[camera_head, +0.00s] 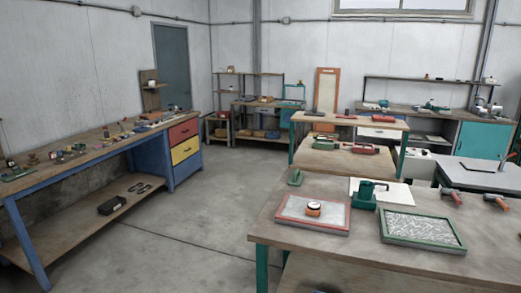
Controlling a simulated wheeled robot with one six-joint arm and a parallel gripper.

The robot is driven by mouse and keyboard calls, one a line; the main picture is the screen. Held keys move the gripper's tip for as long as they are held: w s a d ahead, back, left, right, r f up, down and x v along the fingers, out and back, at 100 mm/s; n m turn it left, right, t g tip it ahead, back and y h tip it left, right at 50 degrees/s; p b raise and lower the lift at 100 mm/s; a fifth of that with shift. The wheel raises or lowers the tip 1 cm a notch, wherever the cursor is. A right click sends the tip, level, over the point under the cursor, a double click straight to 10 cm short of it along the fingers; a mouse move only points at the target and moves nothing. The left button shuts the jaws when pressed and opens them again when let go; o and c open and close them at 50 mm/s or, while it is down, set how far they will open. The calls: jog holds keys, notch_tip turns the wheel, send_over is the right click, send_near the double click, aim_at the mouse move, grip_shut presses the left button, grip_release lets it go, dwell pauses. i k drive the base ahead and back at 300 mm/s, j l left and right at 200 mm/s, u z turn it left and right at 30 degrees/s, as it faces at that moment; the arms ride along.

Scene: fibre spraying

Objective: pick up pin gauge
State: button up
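I cannot tell for sure which thing is the pin gauge. A small round orange object (313,211) with a white and dark top sits on the red-framed grey panel (330,228) on the near right wooden table; it may be the gauge. Many small tools on the long left bench are too small to make out. My gripper is not in view.
The near wooden table (290,238) also holds a green-framed panel (420,228), a green device (364,196) and orange-headed tools (453,199). The blue-legged left bench (62,168) has a lower shelf. Open concrete floor (200,230) lies between.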

aim_at(317, 213)
jog(key=i+l+z, duration=0.15)
jog(key=i, duration=0.8)
jog(key=i+l+z, duration=0.1)
jog(key=i, duration=0.8)
jog(key=l, duration=0.1)
